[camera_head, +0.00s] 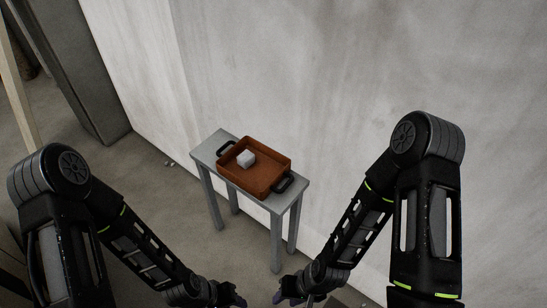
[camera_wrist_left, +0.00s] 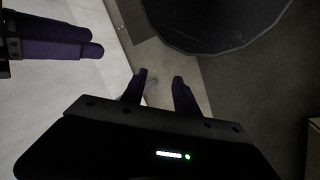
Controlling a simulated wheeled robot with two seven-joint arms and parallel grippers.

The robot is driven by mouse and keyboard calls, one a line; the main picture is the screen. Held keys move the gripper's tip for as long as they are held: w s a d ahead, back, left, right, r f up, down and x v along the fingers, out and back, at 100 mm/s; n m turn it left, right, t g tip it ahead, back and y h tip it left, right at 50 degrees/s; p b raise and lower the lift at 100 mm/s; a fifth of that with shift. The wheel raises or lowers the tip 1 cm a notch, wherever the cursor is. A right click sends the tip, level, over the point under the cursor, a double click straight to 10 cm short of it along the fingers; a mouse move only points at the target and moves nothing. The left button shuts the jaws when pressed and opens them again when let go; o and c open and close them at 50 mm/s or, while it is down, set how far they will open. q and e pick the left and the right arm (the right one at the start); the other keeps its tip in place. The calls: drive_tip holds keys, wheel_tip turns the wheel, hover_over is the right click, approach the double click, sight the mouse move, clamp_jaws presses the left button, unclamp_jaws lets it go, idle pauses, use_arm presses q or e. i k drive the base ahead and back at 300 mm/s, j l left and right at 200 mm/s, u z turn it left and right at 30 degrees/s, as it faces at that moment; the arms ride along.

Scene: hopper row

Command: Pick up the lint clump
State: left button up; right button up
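A small white block-like clump (camera_head: 246,158), which may be the lint clump, lies in the left part of an orange-brown tray (camera_head: 265,184). A few small pale bits (camera_head: 169,163) also lie on the floor by the wall; I cannot tell what they are. My left gripper (camera_head: 237,300) is low at the bottom edge, well apart from the tray. In the left wrist view its two fingers (camera_wrist_left: 159,78) stand apart with nothing between them. My right gripper (camera_head: 290,299) is beside it, with fingers apart and empty. Purple fingers, seemingly the right gripper's (camera_wrist_left: 98,40), show at the upper left there.
The tray has black handles and stands on a small grey table (camera_head: 202,156) close to a pale concrete wall (camera_head: 270,70). A dark pillar (camera_head: 85,70) stands at the left. The floor between my arms and the table looks clear.

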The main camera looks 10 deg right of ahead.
sight(245, 159)
drive_tip(key=i+j+z, duration=0.15)
drive_tip(key=z, duration=0.25)
drive_tip(key=i+j+z, duration=0.15)
drive_tip(key=z, duration=0.2)
drive_tip(key=i+j+z, duration=0.1)
drive_tip(key=j+z, duration=0.15)
drive_tip(key=z, duration=0.15)
